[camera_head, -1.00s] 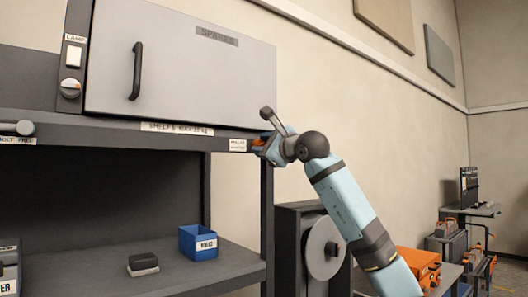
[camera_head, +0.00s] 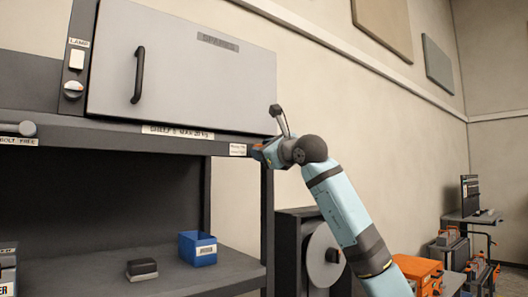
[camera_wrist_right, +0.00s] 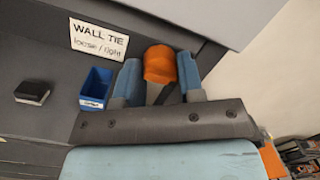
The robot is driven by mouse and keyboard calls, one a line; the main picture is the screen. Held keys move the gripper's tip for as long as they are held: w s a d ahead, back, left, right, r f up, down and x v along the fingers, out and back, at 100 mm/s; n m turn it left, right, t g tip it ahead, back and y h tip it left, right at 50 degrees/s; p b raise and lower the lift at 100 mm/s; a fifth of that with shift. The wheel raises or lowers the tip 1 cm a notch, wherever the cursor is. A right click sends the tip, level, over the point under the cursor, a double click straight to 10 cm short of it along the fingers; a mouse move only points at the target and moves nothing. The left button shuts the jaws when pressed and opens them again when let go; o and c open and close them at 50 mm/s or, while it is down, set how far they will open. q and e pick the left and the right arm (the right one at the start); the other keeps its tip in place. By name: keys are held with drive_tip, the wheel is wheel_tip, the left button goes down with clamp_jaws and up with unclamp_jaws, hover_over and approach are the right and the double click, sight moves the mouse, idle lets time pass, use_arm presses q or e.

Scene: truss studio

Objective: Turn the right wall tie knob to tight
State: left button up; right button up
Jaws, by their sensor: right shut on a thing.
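The wall tie knob (camera_wrist_right: 160,64) is orange and sits at the right end of the shelf's front edge. In the right wrist view it lies between the two blue fingers of my right gripper (camera_wrist_right: 158,84), which is shut on it. Beside it is the white label (camera_wrist_right: 98,40) reading "WALL TIE loose / tight". In the head view my right gripper (camera_head: 260,152) reaches the shelf corner just right of the small label (camera_head: 238,150), and the fingers mostly hide the knob. I cannot read which setting the knob points to. My left gripper is not in view.
A grey cabinet (camera_head: 185,65) with a black handle and a lamp switch panel (camera_head: 75,70) stands on the shelf. Below are a blue bin (camera_head: 198,248) and a dark block (camera_head: 142,269). A reel (camera_head: 325,255) stands under my right arm. Orange cases (camera_head: 418,270) are at right.

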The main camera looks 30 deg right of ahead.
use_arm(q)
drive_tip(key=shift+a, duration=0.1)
use_arm(e)
drive_tip(key=o, duration=0.6)
drive_tip(key=shift+a, duration=0.1)
use_arm(q)
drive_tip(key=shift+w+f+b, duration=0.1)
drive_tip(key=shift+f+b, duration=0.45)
drive_tip(key=shift+b, duration=0.6)
use_arm(e)
drive_tip(key=s, duration=0.4)
drive_tip(key=s+f, duration=0.1)
drive_tip(key=s, duration=0.4)
drive_tip(key=s+d, duration=0.1)
drive_tip(key=s, duration=0.3)
drive_tip(key=shift+s+f, duration=0.2)
drive_tip(key=shift+s, duration=0.1)
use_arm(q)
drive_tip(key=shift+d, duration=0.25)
